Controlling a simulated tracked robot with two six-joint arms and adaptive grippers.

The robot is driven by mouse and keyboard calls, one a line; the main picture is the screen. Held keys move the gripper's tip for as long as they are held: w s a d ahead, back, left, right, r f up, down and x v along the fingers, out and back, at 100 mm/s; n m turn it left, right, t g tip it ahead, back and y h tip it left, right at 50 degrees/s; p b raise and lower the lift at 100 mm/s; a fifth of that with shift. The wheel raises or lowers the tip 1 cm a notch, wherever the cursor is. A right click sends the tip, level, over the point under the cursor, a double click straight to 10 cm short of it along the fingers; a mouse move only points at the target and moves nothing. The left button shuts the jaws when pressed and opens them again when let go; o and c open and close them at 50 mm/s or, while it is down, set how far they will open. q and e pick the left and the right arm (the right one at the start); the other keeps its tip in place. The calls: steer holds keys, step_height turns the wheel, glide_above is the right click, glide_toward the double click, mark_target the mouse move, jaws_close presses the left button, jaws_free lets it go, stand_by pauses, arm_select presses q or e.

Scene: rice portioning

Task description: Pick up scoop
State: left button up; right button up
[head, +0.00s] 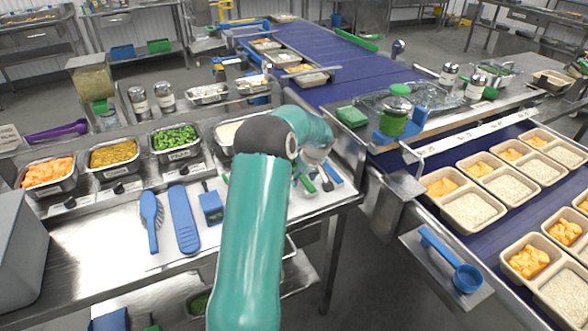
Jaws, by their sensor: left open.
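A blue scoop (467,279) with a round cup and a long handle lies on a small metal shelf (418,258) at the right, beside the conveyor. My left arm rises from the bottom middle and bends over the steel counter. My left gripper (311,180) is at its end, small and partly hidden by the arm. It is open, above several small utensils with green, dark and blue handles at the counter's right end. It is well to the left of the scoop and apart from it. My right gripper is not in view.
Steel pans of orange food (48,173), yellow food (113,154) and green peas (174,139) line the counter's back. A blue brush (152,220), a blue flat tool (184,219) and a blue scraper (211,205) lie in front. Trays of rice (470,210) fill the right conveyor.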

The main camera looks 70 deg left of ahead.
arm_select(q)
jaws_close()
steer(key=shift+r, duration=0.15)
step_height(320, 180, up, 18)
step_height(320, 180, up, 8)
steer(key=p, duration=0.6)
glide_above(304, 178)
stand_by(0.5)
